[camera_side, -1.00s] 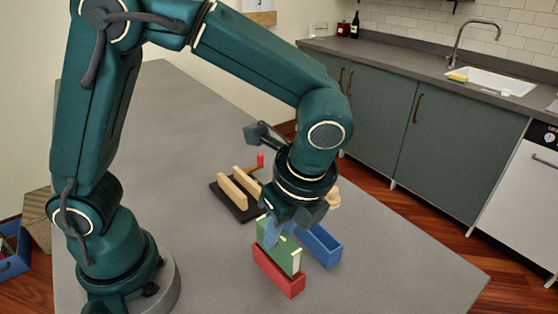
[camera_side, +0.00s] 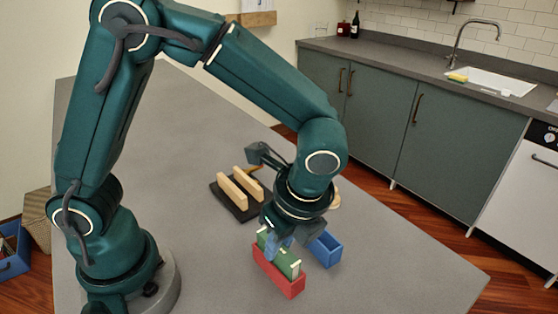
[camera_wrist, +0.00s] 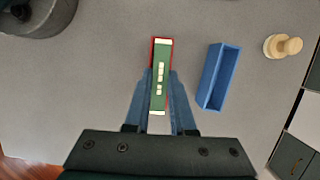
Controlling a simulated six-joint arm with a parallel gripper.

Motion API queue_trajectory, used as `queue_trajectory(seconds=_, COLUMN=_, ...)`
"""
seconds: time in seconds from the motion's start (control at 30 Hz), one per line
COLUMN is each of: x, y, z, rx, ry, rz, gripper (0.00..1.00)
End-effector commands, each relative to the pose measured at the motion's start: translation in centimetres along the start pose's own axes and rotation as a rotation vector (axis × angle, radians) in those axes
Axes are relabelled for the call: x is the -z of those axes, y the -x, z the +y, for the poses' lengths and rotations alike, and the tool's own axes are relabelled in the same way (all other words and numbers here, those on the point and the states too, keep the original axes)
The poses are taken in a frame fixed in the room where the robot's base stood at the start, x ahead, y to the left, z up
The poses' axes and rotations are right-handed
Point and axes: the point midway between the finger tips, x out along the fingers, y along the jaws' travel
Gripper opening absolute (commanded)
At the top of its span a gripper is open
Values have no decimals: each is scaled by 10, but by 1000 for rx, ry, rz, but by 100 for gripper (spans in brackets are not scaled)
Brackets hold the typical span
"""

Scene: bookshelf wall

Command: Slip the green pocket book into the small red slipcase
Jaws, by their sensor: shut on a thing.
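The green pocket book (camera_side: 285,262) stands upright in the mouth of the small red slipcase (camera_side: 285,284), its upper part showing above the rim. In the wrist view the green book (camera_wrist: 161,80) lies lengthwise inside the red outline of the slipcase (camera_wrist: 153,47). My gripper (camera_side: 276,241) is above it, with its two blue fingers on either side of the book; in the wrist view the fingers (camera_wrist: 160,97) are shut on it. How deep the book's lower edge sits is hidden by the slipcase walls.
An empty blue slipcase (camera_side: 326,250) stands just right of the red one. A dark base with two wooden bars (camera_side: 240,190) lies behind. A round wooden knob (camera_wrist: 283,46) is farther right in the wrist view. The grey table is clear in front.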

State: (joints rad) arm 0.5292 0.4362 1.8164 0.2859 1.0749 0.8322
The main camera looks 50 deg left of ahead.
Motion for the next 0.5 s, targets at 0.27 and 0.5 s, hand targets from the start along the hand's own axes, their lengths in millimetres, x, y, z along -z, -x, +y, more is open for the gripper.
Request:
queue_trajectory(seconds=0.27, x=2, y=-8, z=0, rx=0, ry=-1, rz=0, gripper=0)
queue_trajectory(seconds=0.5, x=3, y=-8, z=0, rx=1, ry=0, rz=1, gripper=58)
